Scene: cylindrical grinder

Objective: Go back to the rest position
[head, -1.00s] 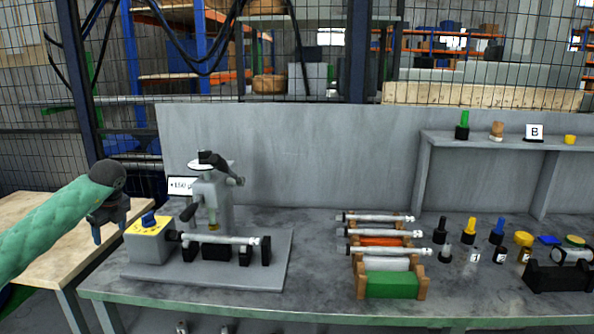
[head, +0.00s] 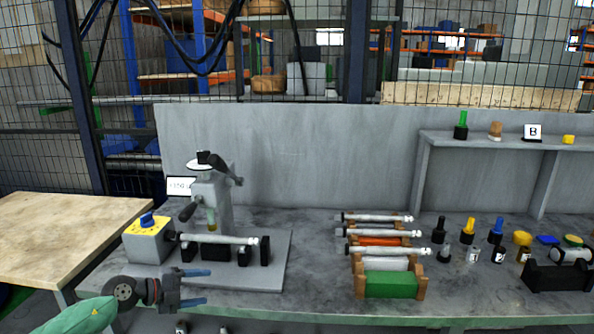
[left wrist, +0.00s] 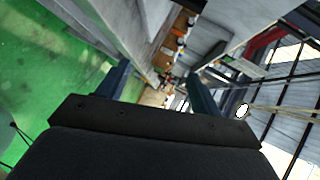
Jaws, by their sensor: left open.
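My left gripper (head: 196,287) is at the lower left of the head view, in front of the table's front edge. Its two blue-tipped fingers point right, are apart and hold nothing. In the left wrist view, the fingers (left wrist: 160,88) stand apart with only background between them. The cylindrical grinder (head: 210,200) stands on a grey base plate behind the gripper, with a shaft (head: 220,239) lying across its supports. My right gripper is in neither view.
A rack (head: 390,284) with several shafts stands mid-table. Several small bottles (head: 469,238) and a dark holder (head: 558,277) are at the right. A shelf (head: 500,143) is behind them. A wooden table (head: 60,225) is at the left. The grey table is clear between grinder and rack.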

